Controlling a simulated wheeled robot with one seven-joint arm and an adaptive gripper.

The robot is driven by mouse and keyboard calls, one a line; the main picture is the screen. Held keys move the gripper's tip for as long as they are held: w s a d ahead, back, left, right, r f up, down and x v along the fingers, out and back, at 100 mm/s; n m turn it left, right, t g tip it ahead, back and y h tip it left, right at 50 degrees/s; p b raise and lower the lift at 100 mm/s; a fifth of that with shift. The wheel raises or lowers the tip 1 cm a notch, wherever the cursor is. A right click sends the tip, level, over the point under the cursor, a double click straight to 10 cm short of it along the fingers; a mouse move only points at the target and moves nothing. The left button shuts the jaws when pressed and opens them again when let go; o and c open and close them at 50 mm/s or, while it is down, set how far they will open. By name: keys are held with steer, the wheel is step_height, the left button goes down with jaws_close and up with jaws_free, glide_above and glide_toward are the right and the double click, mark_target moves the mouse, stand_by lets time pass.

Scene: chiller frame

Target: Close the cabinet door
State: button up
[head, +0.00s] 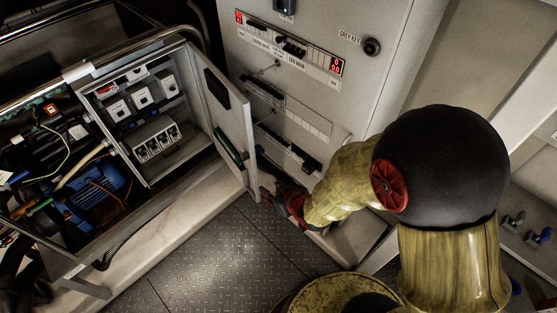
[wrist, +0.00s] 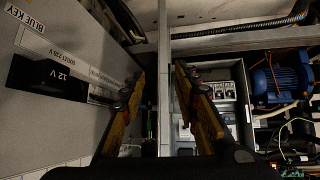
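The cabinet door (head: 225,115) stands open, swung out from the small cabinet (head: 150,110) that holds white switches and sockets. Its inner face has a dark panel and a green strip. My gripper (head: 272,192) is low beside the door's free edge in the head view, and its fingertips are partly hidden. In the wrist view my gripper (wrist: 160,80) is open, with its two fingers apart. The narrow door edge (wrist: 163,60) shows as a light upright strip between the fingers. I cannot tell how deep it lies between them, and no contact is clear.
A grey control panel (head: 300,75) with red displays stands close to the right of the door. An open bay with a blue motor (head: 95,200) and loose cables is at the left. Dark tread-plate floor (head: 215,250) is clear in front.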

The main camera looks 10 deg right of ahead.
mark_target(253, 159)
steer(key=w+a+r+t+y, duration=0.2)
steer(key=w+r+t, duration=0.15)
steer(key=r, duration=0.35)
steer(key=x, duration=0.2)
steer(key=b+x, duration=0.1)
steer(key=x, duration=0.2)
steer(key=b+x, duration=0.1)
steer(key=x, duration=0.1)
steer(key=shift+w+r, duration=0.2)
steer(key=shift+w, duration=0.3)
steer(key=shift+c, duration=0.9)
jaws_close()
